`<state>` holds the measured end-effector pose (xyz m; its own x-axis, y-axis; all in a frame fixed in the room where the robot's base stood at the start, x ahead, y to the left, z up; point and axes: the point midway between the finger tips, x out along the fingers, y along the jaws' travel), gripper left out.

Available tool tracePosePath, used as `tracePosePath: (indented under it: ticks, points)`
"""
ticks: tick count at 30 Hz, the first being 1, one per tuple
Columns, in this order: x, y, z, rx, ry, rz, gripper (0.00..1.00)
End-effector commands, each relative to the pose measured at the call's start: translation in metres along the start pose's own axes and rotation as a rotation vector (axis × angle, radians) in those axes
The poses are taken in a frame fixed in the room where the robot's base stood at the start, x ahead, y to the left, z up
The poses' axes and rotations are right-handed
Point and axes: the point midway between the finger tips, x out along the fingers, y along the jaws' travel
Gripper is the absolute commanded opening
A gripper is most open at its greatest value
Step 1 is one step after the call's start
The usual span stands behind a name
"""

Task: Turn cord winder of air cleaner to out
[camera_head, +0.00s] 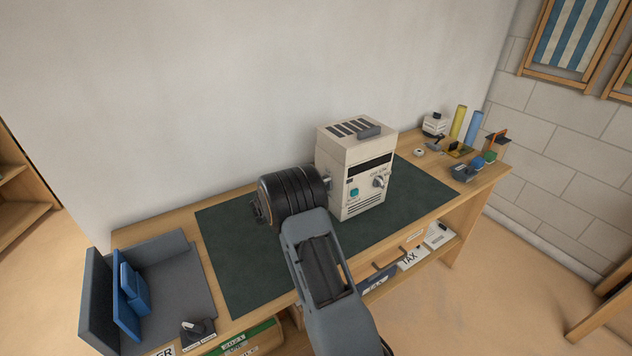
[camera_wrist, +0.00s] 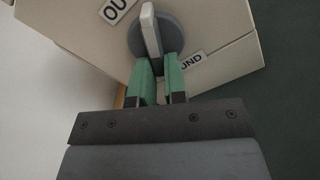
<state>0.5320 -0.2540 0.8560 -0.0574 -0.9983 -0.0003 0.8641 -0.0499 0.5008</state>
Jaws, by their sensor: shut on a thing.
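The air cleaner (camera_head: 350,165) is a cream box with a slotted top, standing on a dark green mat. In the wrist view its side panel (camera_wrist: 222,28) carries the cord winder (camera_wrist: 150,28), a grey disc with a pale raised bar. A label reading "OU", cut off by the frame, is at upper left of the disc; one reading "UND", partly covered, is at its lower right. My gripper (camera_wrist: 158,60) has green fingers shut on the near end of the winder's bar. In the head view my wrist hides the winder.
The air cleaner's front has a dial (camera_head: 379,181) and a teal button (camera_head: 354,192). The mat (camera_head: 240,262) is bare to the left. A grey organizer (camera_head: 175,275) with blue pieces is at the bench's left end; several small items and yellow and blue cylinders (camera_head: 473,125) are at the right.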

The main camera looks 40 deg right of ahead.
Motion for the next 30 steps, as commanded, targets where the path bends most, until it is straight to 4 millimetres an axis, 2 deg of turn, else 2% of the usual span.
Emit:
tracePosePath:
  ticks: [15, 30]
  points:
    - [0.000, -0.007, 0.003, -0.403, 0.000, 0.000, 0.00]
    - [0.000, -0.010, 0.003, -0.538, 0.000, 0.000, 0.00]
